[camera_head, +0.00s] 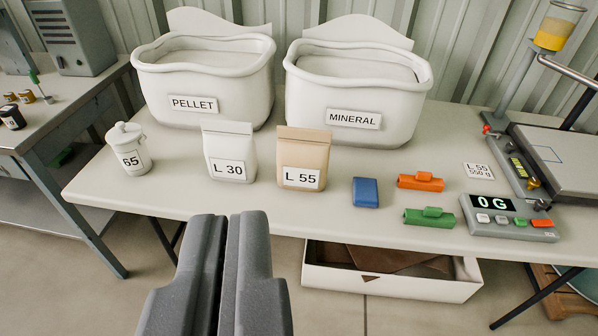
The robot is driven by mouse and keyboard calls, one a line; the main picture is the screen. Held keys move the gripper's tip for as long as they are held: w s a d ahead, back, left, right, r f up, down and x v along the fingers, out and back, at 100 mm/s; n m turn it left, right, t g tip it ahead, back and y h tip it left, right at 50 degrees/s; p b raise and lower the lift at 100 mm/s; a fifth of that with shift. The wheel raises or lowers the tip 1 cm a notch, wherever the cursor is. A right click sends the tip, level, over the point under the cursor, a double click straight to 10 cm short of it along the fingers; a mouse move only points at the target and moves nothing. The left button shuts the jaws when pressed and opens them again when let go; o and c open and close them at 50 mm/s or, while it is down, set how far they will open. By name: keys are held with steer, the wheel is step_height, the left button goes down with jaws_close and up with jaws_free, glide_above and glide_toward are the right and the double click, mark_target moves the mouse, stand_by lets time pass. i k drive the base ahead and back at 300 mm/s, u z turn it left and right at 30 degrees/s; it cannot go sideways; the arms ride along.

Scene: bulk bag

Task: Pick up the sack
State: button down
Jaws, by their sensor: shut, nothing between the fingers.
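Two small upright bags stand on the table. The white one, labelled L 30 (229,152), is on the left, and the tan one, labelled L 55 (304,156), is just to its right. Two large white bins stand behind them, marked PELLET (205,75) and MINERAL (358,90). Which of these is the sack I cannot tell. My gripper (232,222) is shut and empty, in front of the table's front edge, apart from both bags and nearer the camera.
A lidded jar (130,150) marked 65 stands left. A blue block (366,192), an orange piece (421,181) and a green piece (428,217) lie right of the bags. A scale display (508,218) reads 0 G. An open drawer (392,282) juts out below the table (330,225).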

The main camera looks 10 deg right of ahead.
mark_target(303, 154)
steer(key=k, duration=0.35)
steer(key=z, duration=0.65)
steer(key=i, duration=1.75)
steer(key=u, duration=0.75)
